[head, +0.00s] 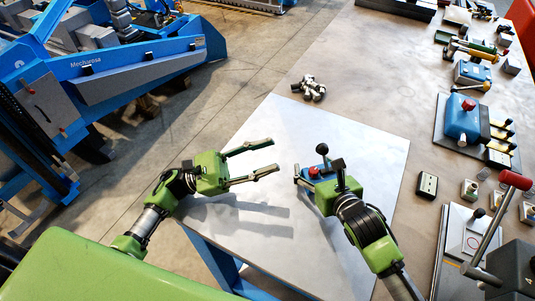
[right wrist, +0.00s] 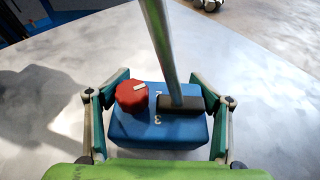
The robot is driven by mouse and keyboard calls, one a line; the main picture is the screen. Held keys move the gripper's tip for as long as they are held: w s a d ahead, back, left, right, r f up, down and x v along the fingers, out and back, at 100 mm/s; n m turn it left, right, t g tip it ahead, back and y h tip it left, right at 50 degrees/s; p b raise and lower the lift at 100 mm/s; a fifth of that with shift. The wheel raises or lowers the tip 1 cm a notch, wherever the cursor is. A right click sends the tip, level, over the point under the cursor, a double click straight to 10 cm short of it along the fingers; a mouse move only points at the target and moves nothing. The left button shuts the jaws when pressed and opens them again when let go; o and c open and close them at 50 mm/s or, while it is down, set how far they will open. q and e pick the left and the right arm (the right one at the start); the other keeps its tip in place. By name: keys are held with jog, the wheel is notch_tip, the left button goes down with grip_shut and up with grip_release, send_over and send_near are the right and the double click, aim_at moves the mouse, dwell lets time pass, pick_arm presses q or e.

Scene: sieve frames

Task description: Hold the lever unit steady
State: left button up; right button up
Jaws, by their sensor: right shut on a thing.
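The lever unit (head: 318,173) is a blue box on the light grey board, with a black ball (head: 322,148) on top of its lever. My right gripper (right wrist: 163,95) is shut on the box, one finger on each side. In the head view, that gripper (head: 317,176) partly hides the unit. My left gripper (head: 275,157) is open and empty, above the board to the left of the unit.
To the right are a black-and-white box (head: 427,185), another blue unit (head: 462,119) and a red-handled lever device (head: 515,181). The board (head: 270,125) is clear around the unit. A blue machine (head: 130,70) stands left.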

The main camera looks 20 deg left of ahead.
jog(key=o, duration=2.1)
jog(key=shift+s+f, duration=0.1)
jog(key=shift+f, duration=0.15)
jog(key=shift+o, duration=0.3)
jog(key=shift+r, duration=0.1)
